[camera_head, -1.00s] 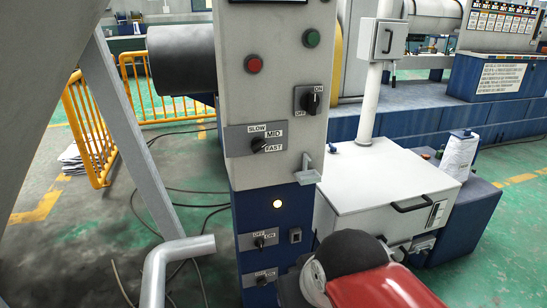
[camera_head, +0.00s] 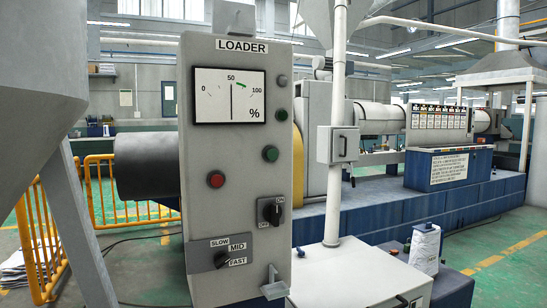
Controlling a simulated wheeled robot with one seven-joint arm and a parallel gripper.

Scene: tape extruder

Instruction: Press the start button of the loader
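The loader panel (camera_head: 236,138) is a tall grey box with a LOADER label on top, close in front of me. A gauge (camera_head: 230,95) marked 0, 50, 100 and % sits under the label. A green button (camera_head: 270,153) is right of centre, with another dark green button or lamp (camera_head: 281,115) above it. A red button (camera_head: 215,180) is at the left. None of these has a readable label. An ON/OFF rotary switch (camera_head: 271,210) and a SLOW/MID/FAST selector (camera_head: 223,259) are lower down. My gripper is not in view.
A white-topped cabinet (camera_head: 362,273) with a pole (camera_head: 338,120) stands right of the panel. A yellow railing (camera_head: 98,185) is behind at left, and a slanted grey post (camera_head: 75,235) stands nearer. A small bracket (camera_head: 273,284) sticks out at the panel's lower right.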

